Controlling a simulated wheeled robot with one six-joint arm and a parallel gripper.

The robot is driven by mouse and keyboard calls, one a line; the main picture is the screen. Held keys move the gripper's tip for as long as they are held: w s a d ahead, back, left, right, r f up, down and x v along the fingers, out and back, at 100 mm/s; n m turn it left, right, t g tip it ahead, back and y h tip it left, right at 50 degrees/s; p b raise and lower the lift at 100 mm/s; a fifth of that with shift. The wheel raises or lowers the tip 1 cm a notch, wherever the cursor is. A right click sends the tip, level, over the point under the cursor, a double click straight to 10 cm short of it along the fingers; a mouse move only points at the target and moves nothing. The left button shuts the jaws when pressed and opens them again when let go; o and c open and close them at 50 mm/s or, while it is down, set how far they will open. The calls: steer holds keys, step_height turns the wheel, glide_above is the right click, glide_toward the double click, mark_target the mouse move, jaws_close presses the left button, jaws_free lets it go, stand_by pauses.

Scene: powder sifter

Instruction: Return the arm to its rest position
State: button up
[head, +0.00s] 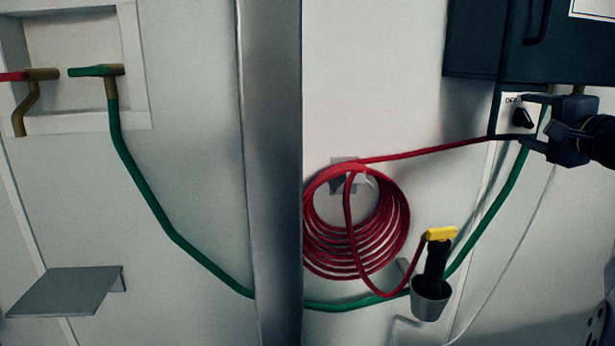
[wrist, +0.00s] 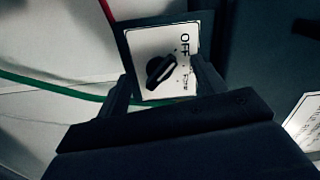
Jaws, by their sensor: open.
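My gripper (head: 540,122) is at the right of the head view, in front of a white switch plate (head: 508,126) with a black knob (head: 523,118) and the word OFF. In the wrist view the open fingers of my gripper (wrist: 160,88) stand either side of the black knob (wrist: 161,71). Nothing shows held between them. I cannot tell whether a finger touches the plate (wrist: 175,42). The knob sits tilted in the wrist view, with OFF to its upper right.
A dark cabinet (head: 480,40) is above the switch. A coiled red hose (head: 393,225) hangs on the wall. A yellow-topped nozzle (head: 441,234) stands in a grey cup (head: 431,300). A green hose (head: 175,238) runs across. A grey post (head: 271,170) and a small shelf (head: 65,290) are further left.

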steer(key=m+p, duration=0.4)
steer(key=shift+r, duration=0.4)
steer(key=m+p, duration=0.6)
steer(key=p, duration=0.3)
steer(key=shift+d, duration=0.2)
steer(key=shift+f+m, duration=0.1)
steer(key=shift+m, duration=0.3)
steer(key=shift+f, duration=0.1)
steer(key=shift+a, duration=0.1)
